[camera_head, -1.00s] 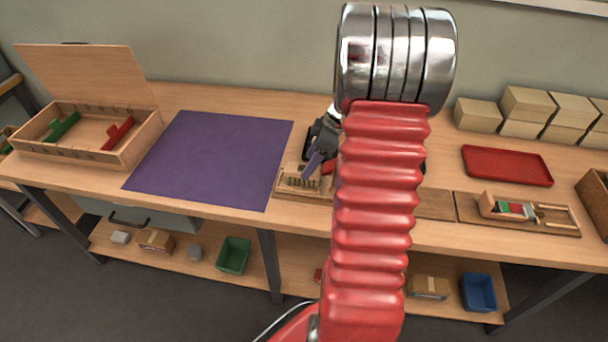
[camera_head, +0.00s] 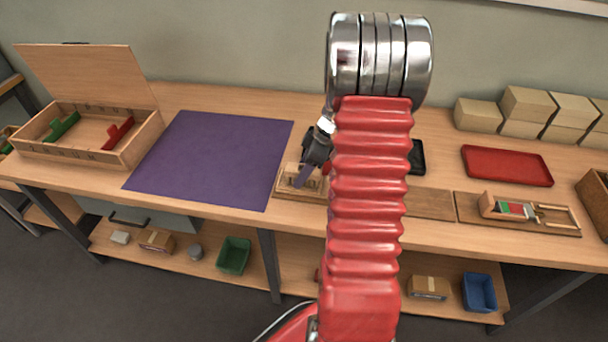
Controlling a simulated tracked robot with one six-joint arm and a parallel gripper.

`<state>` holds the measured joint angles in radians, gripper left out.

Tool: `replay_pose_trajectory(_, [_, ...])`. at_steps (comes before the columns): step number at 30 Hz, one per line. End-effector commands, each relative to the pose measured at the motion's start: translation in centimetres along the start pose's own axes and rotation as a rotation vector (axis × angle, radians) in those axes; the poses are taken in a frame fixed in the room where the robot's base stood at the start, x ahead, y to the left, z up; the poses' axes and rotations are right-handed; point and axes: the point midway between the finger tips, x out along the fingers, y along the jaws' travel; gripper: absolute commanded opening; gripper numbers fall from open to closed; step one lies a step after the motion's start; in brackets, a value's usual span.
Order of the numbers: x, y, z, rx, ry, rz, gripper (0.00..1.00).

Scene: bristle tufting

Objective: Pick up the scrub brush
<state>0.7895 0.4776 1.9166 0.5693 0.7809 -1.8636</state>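A small pale wooden block with a row of upright tufts or slots, which looks like the scrub brush (camera_head: 291,171), sits on a low wooden base (camera_head: 288,190) right of the purple mat. My gripper (camera_head: 303,178) is down at this block, with a purple-grey finger in front of it. I cannot tell whether the fingers touch it or how far apart they are. My red arm hides the right end of the base and whatever lies there.
A purple mat (camera_head: 212,160) lies left of my gripper. An open wooden box (camera_head: 140,152) at the far left holds a green and a red piece. At right are a red tray (camera_head: 506,166), a wooden fixture board (camera_head: 520,224) and stacked cartons (camera_head: 528,103). A black tray edge (camera_head: 417,158) shows beside my arm.

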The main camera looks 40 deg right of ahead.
Motion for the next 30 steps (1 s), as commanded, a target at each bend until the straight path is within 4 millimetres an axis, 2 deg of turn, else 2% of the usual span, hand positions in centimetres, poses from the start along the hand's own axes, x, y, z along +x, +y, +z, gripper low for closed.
replay_pose_trajectory(28, [0.32,-0.01,0.20,0.002,0.000,0.000,0.58])
replay_pose_trajectory(30, [0.30,-0.01,0.19,0.002,0.000,0.000,0.53])
